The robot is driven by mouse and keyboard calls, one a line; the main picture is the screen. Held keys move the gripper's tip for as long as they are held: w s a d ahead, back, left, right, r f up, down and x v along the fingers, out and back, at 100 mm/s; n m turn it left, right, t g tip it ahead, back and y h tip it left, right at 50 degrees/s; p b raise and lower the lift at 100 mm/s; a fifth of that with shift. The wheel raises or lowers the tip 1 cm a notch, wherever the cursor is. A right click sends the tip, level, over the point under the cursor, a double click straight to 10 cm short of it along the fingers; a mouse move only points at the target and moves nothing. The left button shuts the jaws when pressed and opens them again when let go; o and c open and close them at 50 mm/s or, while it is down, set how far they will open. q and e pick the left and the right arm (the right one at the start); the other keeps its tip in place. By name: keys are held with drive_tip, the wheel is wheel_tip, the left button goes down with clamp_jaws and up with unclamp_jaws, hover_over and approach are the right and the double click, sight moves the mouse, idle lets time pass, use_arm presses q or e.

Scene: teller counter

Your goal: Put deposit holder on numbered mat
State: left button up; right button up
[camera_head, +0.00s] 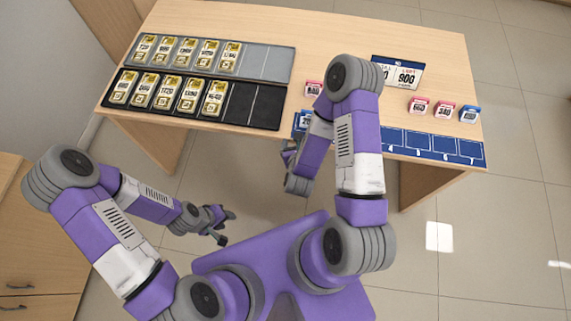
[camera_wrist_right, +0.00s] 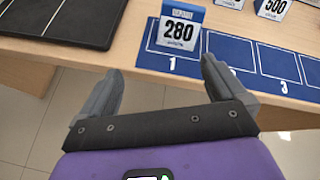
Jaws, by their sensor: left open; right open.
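A blue-and-white deposit holder marked 280 (camera_wrist_right: 178,32) stands upright on square 1 of the blue numbered mat (camera_wrist_right: 268,62). In the head view, the mat (camera_head: 430,146) runs along the table's front edge, partly hidden by my right arm. The holder (camera_head: 301,121) shows at its left end, also partly covered. My right gripper (camera_wrist_right: 162,88) is open and empty, its fingers just short of the mat's edge and apart from the holder. My left gripper (camera_head: 227,226) is open and empty, low in front of the table.
A 900 board (camera_head: 398,74) lies behind. Grey (camera_head: 265,63) and black (camera_head: 240,104) trays hold gold-and-white cards at left.

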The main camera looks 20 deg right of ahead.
drive_tip(key=s+a+f+n+g+y, duration=0.4)
drive_tip(key=s+a+n+g, duration=0.1)
drive_tip(key=n, duration=1.2)
drive_tip(key=s+a+f+n+g+y, duration=0.5)
drive_tip(key=s+a+n, duration=0.2)
drive_tip(key=n, duration=1.1)
drive_tip(key=shift+s+a, duration=0.2)
drive_tip(key=shift+s, duration=0.25)
drive_tip(key=shift+d, duration=0.1)
